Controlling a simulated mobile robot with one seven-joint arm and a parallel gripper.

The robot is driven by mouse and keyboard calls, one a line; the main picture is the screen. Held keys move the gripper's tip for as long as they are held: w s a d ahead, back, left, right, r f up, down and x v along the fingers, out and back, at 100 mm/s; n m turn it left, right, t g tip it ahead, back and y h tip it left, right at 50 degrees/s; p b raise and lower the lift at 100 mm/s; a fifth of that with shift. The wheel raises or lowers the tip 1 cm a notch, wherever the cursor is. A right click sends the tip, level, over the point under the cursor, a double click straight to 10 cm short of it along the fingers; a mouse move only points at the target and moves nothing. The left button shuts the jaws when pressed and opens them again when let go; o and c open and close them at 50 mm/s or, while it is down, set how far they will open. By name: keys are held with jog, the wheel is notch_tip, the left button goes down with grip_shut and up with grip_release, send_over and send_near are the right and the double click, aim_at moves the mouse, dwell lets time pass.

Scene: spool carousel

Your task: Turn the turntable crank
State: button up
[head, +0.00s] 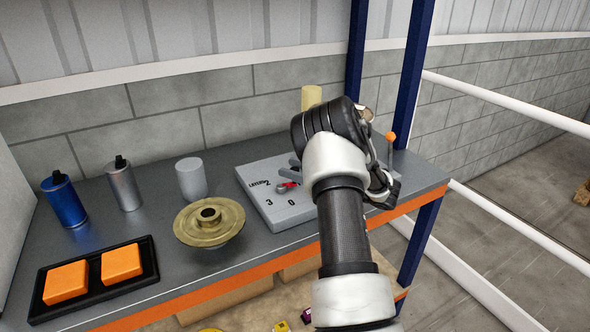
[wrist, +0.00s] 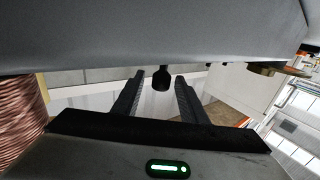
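The turntable crank cannot be made out for sure; my arm hides part of the bench's right end. A thin upright rod with an orange ball (head: 391,136) stands just beyond my gripper (head: 384,192) in the head view. My gripper is low over the right end of the bench. In the wrist view my gripper (wrist: 160,76) has its two dark fingers apart. A dark knob-like piece (wrist: 161,80) shows between the fingertips, with gaps on both sides. A copper-coloured wound spool (wrist: 22,105) is at the left of the wrist view.
A grey box (head: 262,197) with numbers and a red pointer (head: 286,187) lies left of my arm. A brass flanged disc (head: 209,230), a pale cup (head: 191,180), two bottles and a black tray (head: 147,262) with orange blocks stand further left. A blue post (head: 415,70) rises behind.

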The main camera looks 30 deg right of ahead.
jog(key=v, duration=1.7)
jog(key=shift+s, duration=0.15)
jog(key=shift+d, duration=0.1)
